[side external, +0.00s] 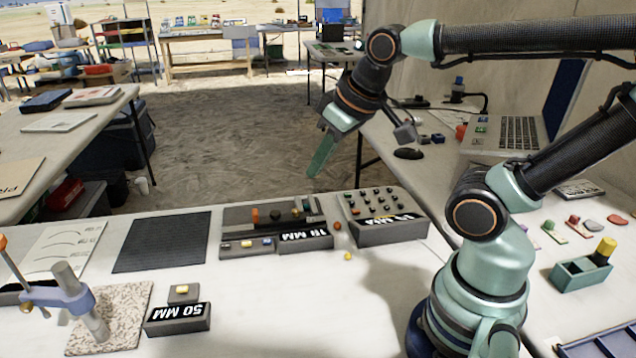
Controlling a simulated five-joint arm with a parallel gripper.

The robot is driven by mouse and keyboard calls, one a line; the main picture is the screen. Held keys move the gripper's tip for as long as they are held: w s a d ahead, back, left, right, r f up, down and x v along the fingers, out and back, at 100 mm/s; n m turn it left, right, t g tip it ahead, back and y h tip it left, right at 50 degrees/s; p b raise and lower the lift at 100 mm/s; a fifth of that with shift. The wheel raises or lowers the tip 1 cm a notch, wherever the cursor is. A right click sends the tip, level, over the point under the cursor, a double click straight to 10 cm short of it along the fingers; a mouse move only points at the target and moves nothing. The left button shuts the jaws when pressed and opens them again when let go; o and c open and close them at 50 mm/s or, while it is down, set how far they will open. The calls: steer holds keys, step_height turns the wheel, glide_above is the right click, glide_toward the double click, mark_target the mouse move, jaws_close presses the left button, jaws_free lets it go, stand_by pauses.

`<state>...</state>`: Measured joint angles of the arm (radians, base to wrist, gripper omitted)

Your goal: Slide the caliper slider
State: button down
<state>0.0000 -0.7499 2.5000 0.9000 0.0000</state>
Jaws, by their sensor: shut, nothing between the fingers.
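My gripper (320,156) hangs in the air above and behind the work table, pointing down and left. Its teal fingers are together with nothing between them. Below it on the table sits a dark device (234,217) with orange, green and grey parts on top. A label reading "18 MM" upside down (306,236) is on its front; it may be the caliper, but the slider cannot be told apart. My gripper is clear of it. At front left, a blue clamp on a grey post (72,292) stands on a speckled slab (128,306), beside a block marked "50 MM" (178,318).
A dark box with several small knobs (392,232) stands right of the device. A black mat (162,242) lies to its left. Small yellow and orange bits lie near the box. A laptop (505,135) and green tray (581,273) are at right. The table's front middle is clear.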

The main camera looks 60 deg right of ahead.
steer(key=c, duration=1.1)
jaws_free()
steer(key=shift+o, duration=1.3)
steer(key=shift+w+r, duration=0.1)
steer(key=shift+w, duration=0.15)
steer(key=m+g, duration=0.6)
steer(key=m, duration=0.3)
glide_above(254, 211)
step_height(254, 211, down, 8)
step_height(254, 211, down, 12)
steer(key=shift+s, duration=0.1)
jaws_close()
